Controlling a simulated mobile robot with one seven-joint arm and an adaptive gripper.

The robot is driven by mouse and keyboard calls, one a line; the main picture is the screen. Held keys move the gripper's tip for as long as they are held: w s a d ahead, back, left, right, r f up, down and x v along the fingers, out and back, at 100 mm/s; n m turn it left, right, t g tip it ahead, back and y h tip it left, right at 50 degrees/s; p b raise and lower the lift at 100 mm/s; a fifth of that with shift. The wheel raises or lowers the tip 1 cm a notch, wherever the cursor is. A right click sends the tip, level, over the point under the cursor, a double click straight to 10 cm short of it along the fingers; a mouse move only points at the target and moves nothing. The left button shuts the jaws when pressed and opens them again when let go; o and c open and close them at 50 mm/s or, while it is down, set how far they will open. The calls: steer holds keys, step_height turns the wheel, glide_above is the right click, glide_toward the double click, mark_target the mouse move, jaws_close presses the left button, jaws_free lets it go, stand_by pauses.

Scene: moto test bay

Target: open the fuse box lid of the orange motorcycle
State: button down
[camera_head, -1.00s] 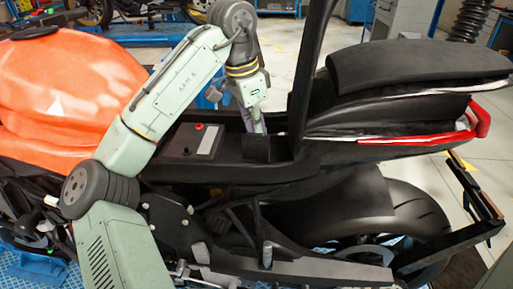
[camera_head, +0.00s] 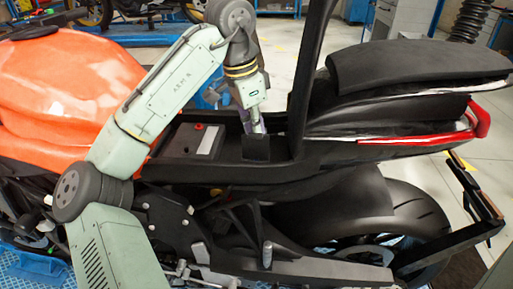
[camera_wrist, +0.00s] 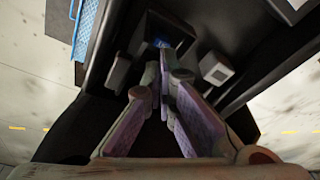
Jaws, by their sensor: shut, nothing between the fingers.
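The orange motorcycle (camera_head: 75,95) stands across the head view, its frame bay open behind the tank. A small black box-like part (camera_head: 256,148), probably the fuse box, sits in that bay. My gripper (camera_head: 258,128) reaches down just behind this part, its fingertips partly hidden. In the wrist view my gripper (camera_wrist: 164,68) has its purple-padded fingers closed together with nothing between them. Beyond the tips is a dark square recess (camera_wrist: 160,42) with something blue inside. I cannot tell for certain whether this is the fuse box, how its lid stands, or whether the tips touch it.
A battery-like block (camera_head: 193,140) with a red terminal lies left of the black part. A tall black panel (camera_head: 308,65) stands upright just right of my gripper. The tail seat (camera_head: 415,65) extends further right. A small grey block (camera_wrist: 215,69) is beside the recess.

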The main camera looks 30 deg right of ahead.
steer(key=shift+s+a, duration=0.15)
steer(key=shift+s, duration=0.05)
steer(key=shift+s+a+r, duration=0.2)
steer(key=shift+s+a, duration=0.05)
steer(key=shift+s, duration=0.2)
stand_by(0.5)
steer(key=shift+s+a+r, duration=0.1)
steer(key=shift+s+a, duration=0.25)
steer(key=r, duration=0.1)
steer(key=w+d+r, duration=0.1)
steer(key=r, duration=0.1)
steer(key=w+r, duration=0.1)
steer(key=r, duration=0.1)
steer(key=shift+w+d, duration=0.2)
steer(key=shift+d, duration=0.2)
stand_by(0.3)
stand_by(0.4)
